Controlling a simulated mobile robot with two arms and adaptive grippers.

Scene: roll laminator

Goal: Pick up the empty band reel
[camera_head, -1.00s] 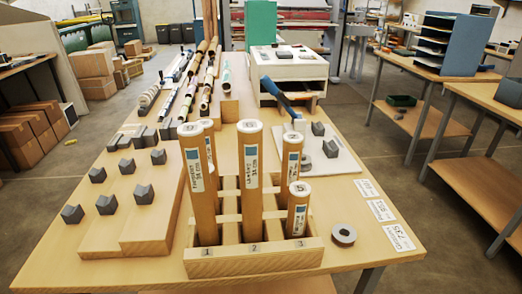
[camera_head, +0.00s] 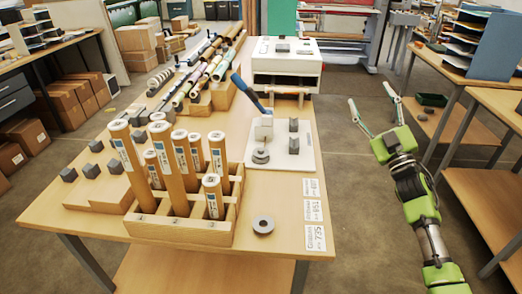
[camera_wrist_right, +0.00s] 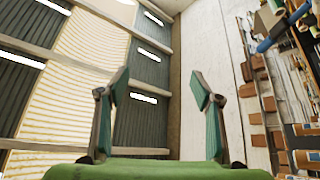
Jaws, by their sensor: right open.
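A small grey ring-shaped reel (camera_head: 263,225) lies flat near the front edge of the wooden table (camera_head: 275,195), right of the wooden tube rack. It looks like the empty band reel. My right gripper (camera_head: 371,92) is open and empty, raised to the right of the table, well apart from the reel. Its two spread fingers also show in the right wrist view (camera_wrist_right: 160,90), with nothing between them; the reel cannot be made out there. My left gripper is not in view.
The rack (camera_head: 180,232) holds several labelled tubes. A white board (camera_head: 292,157) with grey fittings and a blue-handled tool (camera_head: 248,92) lies behind the reel. Label cards (camera_head: 314,212) lie right of it. A white machine (camera_head: 287,65) stands behind. Open floor lies right of the table.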

